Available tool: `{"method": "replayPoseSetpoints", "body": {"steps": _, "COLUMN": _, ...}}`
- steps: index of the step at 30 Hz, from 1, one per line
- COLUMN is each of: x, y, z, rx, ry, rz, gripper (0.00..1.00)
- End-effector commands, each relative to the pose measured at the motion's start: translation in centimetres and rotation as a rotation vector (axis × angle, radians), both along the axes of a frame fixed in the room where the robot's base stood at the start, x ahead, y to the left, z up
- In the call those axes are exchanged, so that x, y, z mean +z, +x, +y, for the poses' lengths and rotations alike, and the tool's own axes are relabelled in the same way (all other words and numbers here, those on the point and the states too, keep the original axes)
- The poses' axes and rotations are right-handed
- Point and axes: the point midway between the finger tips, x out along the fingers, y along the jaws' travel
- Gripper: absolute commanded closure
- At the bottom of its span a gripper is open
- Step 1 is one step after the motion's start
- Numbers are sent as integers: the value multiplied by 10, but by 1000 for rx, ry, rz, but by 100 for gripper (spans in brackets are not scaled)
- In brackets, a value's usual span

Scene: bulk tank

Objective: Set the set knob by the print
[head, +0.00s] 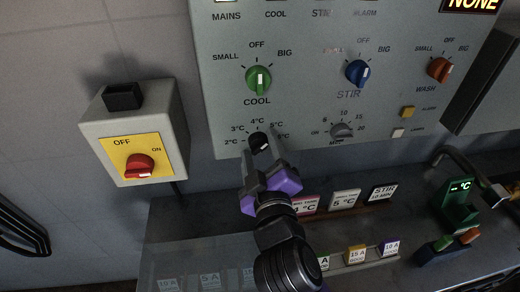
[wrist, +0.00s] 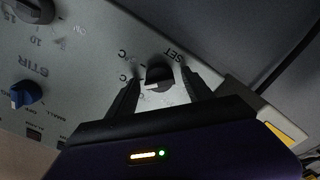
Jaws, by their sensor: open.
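The set knob (head: 258,141) is a dark knob low on the grey panel, ringed by printed marks from 2 °C up past 5 °C. It shows in the wrist view (wrist: 159,74) with a pale pointer edge and the word SET beside it. My gripper (head: 262,154) is open in front of the knob, one finger on each side; I cannot tell whether they touch it. The fingers (wrist: 160,86) also flank it in the wrist view. The knob's exact setting is partly hidden by my fingers. Printed cards reading 4 °C (head: 306,206) and 5 °C (head: 344,200) stand on the ledge below.
A red switch (head: 140,166) is left. A green °C device (head: 459,206) and STIR card (head: 382,193) stand right.

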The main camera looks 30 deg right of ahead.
Motion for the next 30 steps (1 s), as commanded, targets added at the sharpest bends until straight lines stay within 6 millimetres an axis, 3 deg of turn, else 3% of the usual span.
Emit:
{"method": "replayPoseSetpoints", "body": {"steps": 16, "x": -2, "y": -67, "z": 22, "rx": 1, "ry": 0, "rz": 1, "gripper": 40}}
{"method": "replayPoseSetpoints", "body": {"steps": 30, "x": 0, "y": -74, "z": 24, "rx": 0, "ry": 0, "rz": 1, "gripper": 40}}
